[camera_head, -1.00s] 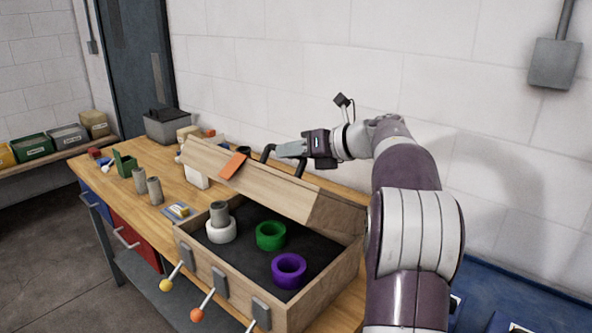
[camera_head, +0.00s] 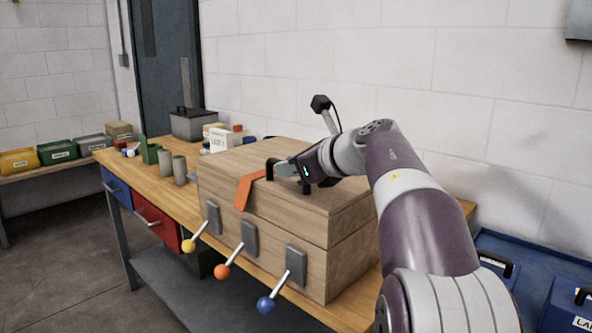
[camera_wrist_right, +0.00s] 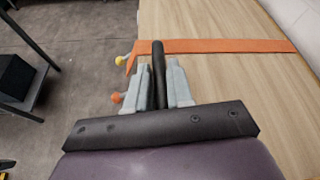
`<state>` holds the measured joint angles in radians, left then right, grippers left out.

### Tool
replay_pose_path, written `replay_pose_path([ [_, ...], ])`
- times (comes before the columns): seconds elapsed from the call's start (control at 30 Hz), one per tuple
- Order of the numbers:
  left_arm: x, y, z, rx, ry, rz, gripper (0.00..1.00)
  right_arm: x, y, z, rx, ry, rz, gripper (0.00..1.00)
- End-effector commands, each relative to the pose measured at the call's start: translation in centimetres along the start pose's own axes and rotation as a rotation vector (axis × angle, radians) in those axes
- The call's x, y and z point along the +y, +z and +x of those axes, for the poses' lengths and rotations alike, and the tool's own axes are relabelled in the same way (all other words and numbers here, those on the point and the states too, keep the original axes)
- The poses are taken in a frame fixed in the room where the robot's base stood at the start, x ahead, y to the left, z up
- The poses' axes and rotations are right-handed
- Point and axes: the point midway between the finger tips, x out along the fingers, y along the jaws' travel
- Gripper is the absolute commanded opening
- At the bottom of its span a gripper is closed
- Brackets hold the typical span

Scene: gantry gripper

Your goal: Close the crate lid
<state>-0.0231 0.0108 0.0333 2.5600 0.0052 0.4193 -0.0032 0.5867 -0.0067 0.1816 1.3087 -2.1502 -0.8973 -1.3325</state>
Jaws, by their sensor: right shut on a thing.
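The wooden crate (camera_head: 345,270) stands on the workbench with its lid (camera_head: 300,209) down on its walls; its inside is hidden. An orange strap (camera_head: 246,187) lies over the lid and hangs at its front edge; it also shows in the right wrist view (camera_wrist_right: 225,46). My right gripper (camera_head: 284,169) is at the lid's top, shut on the black handle (camera_head: 270,166). In the right wrist view the fingers (camera_wrist_right: 158,85) stand on both sides of the dark handle bar (camera_wrist_right: 158,60). My left gripper is not in view.
Levers with yellow (camera_head: 188,246), orange (camera_head: 221,271) and blue (camera_head: 265,305) knobs stick out from the crate's front. Grey cylinders (camera_head: 180,166) and a green holder (camera_head: 149,150) stand left of it. Blue bins (camera_head: 550,285) are at right.

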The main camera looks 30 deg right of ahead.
Motion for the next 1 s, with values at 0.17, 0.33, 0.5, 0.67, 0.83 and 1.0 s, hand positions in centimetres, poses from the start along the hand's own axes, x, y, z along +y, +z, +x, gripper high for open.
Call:
replay_pose_path([
  [0.17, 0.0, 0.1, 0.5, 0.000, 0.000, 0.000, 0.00, 0.3, -0.4, 0.2, 0.002, 0.001, -0.010, 0.00],
  [0.33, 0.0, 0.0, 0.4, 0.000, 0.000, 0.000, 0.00, 0.3, -0.5, 0.3, 0.005, 0.004, -0.009, 0.00],
  [0.5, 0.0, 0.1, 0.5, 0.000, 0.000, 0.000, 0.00, 0.4, -0.7, 0.4, 0.009, 0.006, -0.007, 0.31],
  [0.67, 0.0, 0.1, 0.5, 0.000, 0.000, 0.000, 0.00, 0.3, -0.6, 0.3, 0.006, 0.003, -0.008, 0.42],
  [0.83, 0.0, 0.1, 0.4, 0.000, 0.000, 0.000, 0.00, 0.2, -0.5, 0.1, 0.004, 0.000, -0.009, 0.42],
  [1.0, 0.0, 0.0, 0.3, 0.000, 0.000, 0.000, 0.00, 0.1, -0.3, -1.7, 0.003, -0.004, -0.009, 0.42],
])
